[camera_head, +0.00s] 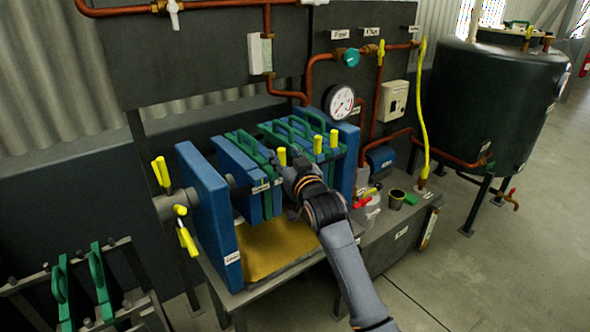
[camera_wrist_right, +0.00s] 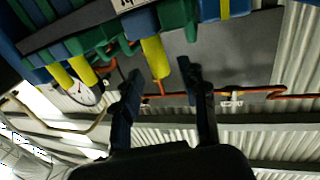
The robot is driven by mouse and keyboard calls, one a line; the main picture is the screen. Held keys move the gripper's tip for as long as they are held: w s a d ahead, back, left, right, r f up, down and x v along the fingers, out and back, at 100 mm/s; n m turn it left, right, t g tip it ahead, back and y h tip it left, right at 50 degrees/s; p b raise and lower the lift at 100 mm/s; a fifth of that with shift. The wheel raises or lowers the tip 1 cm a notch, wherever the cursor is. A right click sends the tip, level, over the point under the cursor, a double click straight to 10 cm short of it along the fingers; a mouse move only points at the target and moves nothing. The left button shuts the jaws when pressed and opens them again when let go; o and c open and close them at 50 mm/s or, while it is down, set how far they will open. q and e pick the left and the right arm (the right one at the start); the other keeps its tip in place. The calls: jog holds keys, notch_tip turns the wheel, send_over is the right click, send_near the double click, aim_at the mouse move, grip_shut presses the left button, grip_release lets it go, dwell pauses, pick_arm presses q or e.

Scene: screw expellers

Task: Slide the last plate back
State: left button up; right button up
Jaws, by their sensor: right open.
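A press holds a row of upright blue and green plates. One group of plates (camera_head: 240,163) hangs left of my right gripper, and a tighter pack (camera_head: 322,150) stands right of it. My right gripper (camera_head: 290,172) is at the front of the row, beside a yellow handle (camera_head: 282,157). In the wrist view the open right gripper (camera_wrist_right: 160,69) has its two fingers apart on either side of a yellow handle (camera_wrist_right: 153,57), with no clear contact. The arm hides part of the plates behind it. My left gripper is not in view.
A large blue end plate (camera_head: 207,215) stands at the left, with a gap before the plates. A yellow tray (camera_head: 265,252) lies below. A rack with green plates (camera_head: 100,285) stands lower left.

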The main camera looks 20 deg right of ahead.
jog(key=s, duration=0.9)
jog(key=shift+d, duration=0.45)
notch_tip(320, 180, down, 24)
jog(key=g, duration=0.4)
jog(key=s+f+g, duration=0.2)
jog(key=s+f, duration=0.4)
jog(key=f, duration=0.5)
jog(key=s+f+g, duration=0.3)
jog(key=s+f, duration=0.3)
jog(key=f, duration=0.6)
jog(key=s+d+f+g, duration=0.1)
jog(key=s+f+g, duration=0.1)
jog(key=s+f, duration=0.6)
jog(key=s+d+f+n+g+h, duration=0.1)
jog(key=s+f, duration=0.7)
jog(key=s, duration=1.3)
jog(key=s+d+f+g, duration=0.3)
jog(key=s+f+g, duration=0.2)
jog(key=s, duration=1)
notch_tip(320, 180, down, 3)
jog(key=shift+f+h, duration=0.1)
jog(key=shift+h, duration=0.2)
